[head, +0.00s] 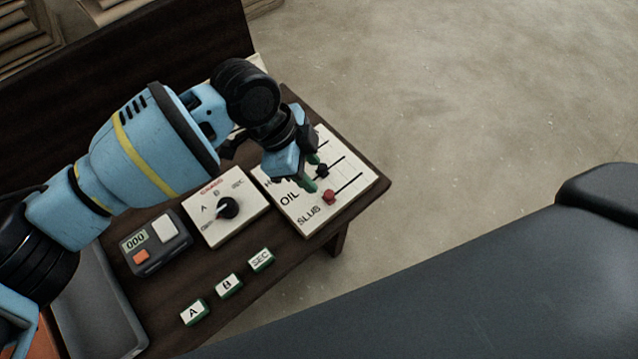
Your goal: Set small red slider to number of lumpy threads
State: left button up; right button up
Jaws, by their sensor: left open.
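The small red slider (329,196) is on the SLUB row of a white panel (350,203), near the left end of its dark track. A dark slider (321,171) sits on the OIL row just above it in the picture. The top row and its label are partly hidden by my left gripper. My left gripper (312,172) is open over the panel, its green-tipped fingers close to the dark and red sliders. I cannot tell whether a finger touches either one. No threads are visible. My right gripper is out of view.
A white dial box (252,213) with a black knob, a counter (140,257) reading 000 and blocks marked A (194,312), B (228,286) and SEC (261,260) stand on the dark table. A grey tray (92,300) is at left.

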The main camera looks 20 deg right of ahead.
aim_at(329, 193)
pick_arm(q)
jog(key=b+x, duration=0.2)
jog(key=x, duration=0.4)
jog(key=shift+s+d+f, duration=0.1)
jog(key=shift+s+f, duration=0.05)
jog(key=shift+f, duration=0.05)
jog(key=shift+d+f, duration=0.2)
jog(key=shift+f, duration=0.3)
jog(key=shift+c, duration=0.3)
jog(key=c, duration=0.5)
grip_shut()
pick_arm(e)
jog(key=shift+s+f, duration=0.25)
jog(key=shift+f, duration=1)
